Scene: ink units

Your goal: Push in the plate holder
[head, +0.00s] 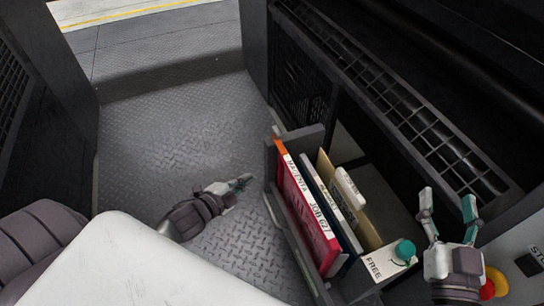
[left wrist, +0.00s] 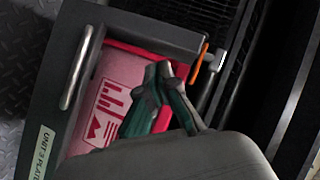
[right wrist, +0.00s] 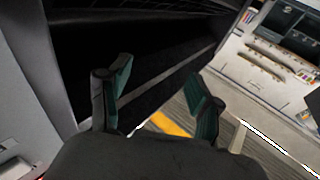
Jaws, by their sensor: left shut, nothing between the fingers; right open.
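The plate holder (head: 304,138) is a dark grey drawer-like rack standing pulled out from the dark machine on the right. It holds a red plate (head: 308,215) marked MAGENTA JOB 027 and a dark plate beside it. The left wrist view shows its metal handle (left wrist: 76,68) and a pale label (left wrist: 43,152). My left gripper (head: 242,182) is shut and empty, just left of the holder's front in the head view; its fingertips (left wrist: 165,92) overlap the red plate in the left wrist view, and contact cannot be told. My right gripper (head: 447,205) is open and empty, right of the holder.
A teal knob (head: 405,250) and a white FREE label (head: 376,268) sit at the holder's near right. A black grille (head: 400,105) runs along the machine above. A red-yellow button (head: 494,282) is near my right gripper. Metal floor (head: 170,130) to the left is clear.

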